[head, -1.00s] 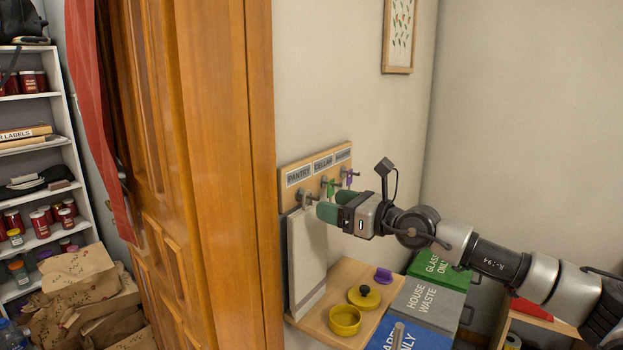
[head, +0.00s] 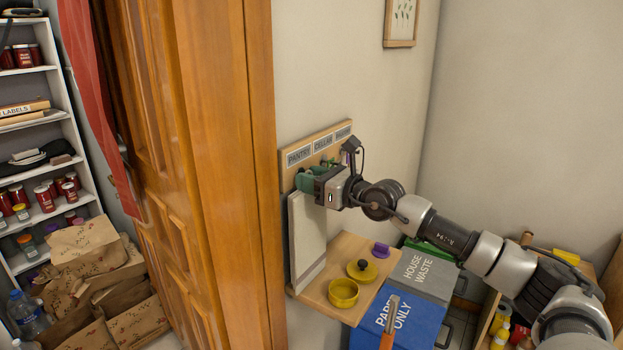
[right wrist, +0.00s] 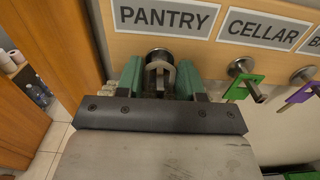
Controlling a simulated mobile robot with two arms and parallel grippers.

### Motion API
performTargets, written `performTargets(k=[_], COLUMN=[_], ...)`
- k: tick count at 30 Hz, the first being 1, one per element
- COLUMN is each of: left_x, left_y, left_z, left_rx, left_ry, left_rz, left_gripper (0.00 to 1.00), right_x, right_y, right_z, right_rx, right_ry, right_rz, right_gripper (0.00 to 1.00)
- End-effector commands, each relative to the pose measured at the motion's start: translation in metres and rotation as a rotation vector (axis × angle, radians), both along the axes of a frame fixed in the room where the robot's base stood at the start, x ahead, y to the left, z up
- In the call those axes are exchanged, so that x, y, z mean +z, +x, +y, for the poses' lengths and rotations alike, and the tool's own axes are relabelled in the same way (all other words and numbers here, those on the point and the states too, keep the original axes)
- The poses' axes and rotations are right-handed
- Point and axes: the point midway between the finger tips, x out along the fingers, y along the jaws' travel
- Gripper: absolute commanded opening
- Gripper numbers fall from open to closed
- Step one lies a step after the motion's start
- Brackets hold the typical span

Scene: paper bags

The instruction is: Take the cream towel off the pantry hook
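The cream towel (head: 307,240) hangs flat against the wall below the pantry label. My right gripper (head: 303,178) is at this hook, above the towel. In the right wrist view its green fingers (right wrist: 160,80) stand apart, one on each side of the hook and loop. I cannot tell whether they touch the loop. In the head view the gripper hides the hook. My left gripper is out of view.
The cellar hook (right wrist: 242,68) with a green tag and another hook (right wrist: 303,75) with a purple tag are close on the right. A wooden door (head: 225,170) stands left.

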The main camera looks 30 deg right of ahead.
Motion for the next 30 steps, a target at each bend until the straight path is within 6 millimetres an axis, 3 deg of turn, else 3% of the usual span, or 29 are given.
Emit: performTargets(k=[1,5,30], left_x=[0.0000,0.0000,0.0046], left_y=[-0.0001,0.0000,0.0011], left_z=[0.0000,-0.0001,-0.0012], left_rx=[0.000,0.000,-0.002], left_ry=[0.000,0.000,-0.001], left_rz=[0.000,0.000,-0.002], left_gripper=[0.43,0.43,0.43], right_x=[0.0000,0.0001,0.0073], right_y=[-0.0001,-0.0002,-0.0053], right_z=[0.0000,-0.0001,-0.0028], right_rx=[0.000,0.000,-0.001], right_ry=[0.000,0.000,-0.001], right_rz=[0.000,0.000,-0.001], right_gripper=[0.29,0.10,0.10])
